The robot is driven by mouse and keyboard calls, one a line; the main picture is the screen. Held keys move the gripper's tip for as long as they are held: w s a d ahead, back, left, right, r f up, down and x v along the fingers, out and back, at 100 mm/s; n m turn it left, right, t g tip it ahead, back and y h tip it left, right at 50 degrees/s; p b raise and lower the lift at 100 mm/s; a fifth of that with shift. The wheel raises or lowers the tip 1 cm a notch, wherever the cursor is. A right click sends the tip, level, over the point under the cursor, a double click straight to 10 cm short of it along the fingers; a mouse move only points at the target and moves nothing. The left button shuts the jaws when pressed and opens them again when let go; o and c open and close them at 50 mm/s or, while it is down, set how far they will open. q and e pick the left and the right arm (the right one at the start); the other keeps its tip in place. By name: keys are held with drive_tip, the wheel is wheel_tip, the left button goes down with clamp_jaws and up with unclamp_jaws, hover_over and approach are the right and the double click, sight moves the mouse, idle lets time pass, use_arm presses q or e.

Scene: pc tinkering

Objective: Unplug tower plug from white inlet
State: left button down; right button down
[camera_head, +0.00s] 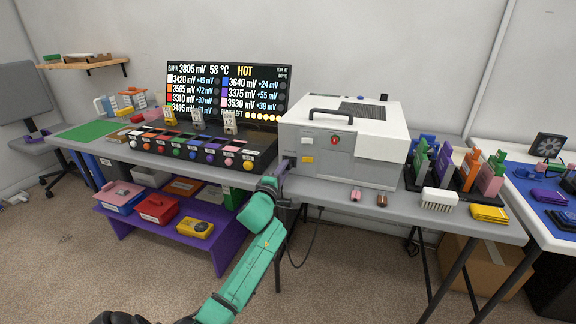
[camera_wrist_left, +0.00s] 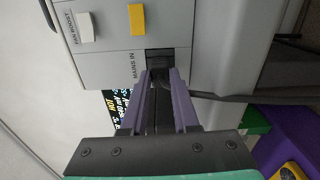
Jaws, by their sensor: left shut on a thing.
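The grey and white tower (camera_head: 330,172) stands on the long grey table; its side panel (camera_wrist_left: 105,70) fills the top of the left wrist view. The panel is marked MAINS IN beside a dark inlet area, where a black plug (camera_wrist_left: 160,62) sits against the panel. My left gripper (camera_head: 284,165) is at the tower's left front lower corner. In the left wrist view its purple fingers (camera_wrist_left: 160,78) are shut on the plug. A dark cable (camera_wrist_left: 215,98) runs off to the right from between the fingers. The fingers hide part of the plug; a white inlet is not distinguishable.
A white switch (camera_wrist_left: 86,27) and a yellow switch (camera_wrist_left: 137,19) are on the panel. A lit display (camera_head: 230,92) and a black box with coloured blocks (camera_head: 195,150) stand left of the tower. A brush (camera_head: 440,200) lies to the right. Below is a purple shelf (camera_head: 215,235).

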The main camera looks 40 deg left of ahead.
use_arm(q)
drive_tip(key=shift+p+v, duration=0.9)
drive_tip(key=shift+v, duration=0.1)
drive_tip(key=p+v, duration=0.2)
drive_tip(key=v, duration=0.1)
drive_tip(key=shift+s+d, duration=0.15)
drive_tip(key=shift+s, duration=0.25)
drive_tip(key=s+d+r+p, duration=0.2)
drive_tip(key=s+r+p, duration=0.1)
drive_tip(key=s+p, duration=0.2)
drive_tip(key=shift+s+p, duration=0.35)
drive_tip(key=shift+p, duration=0.6)
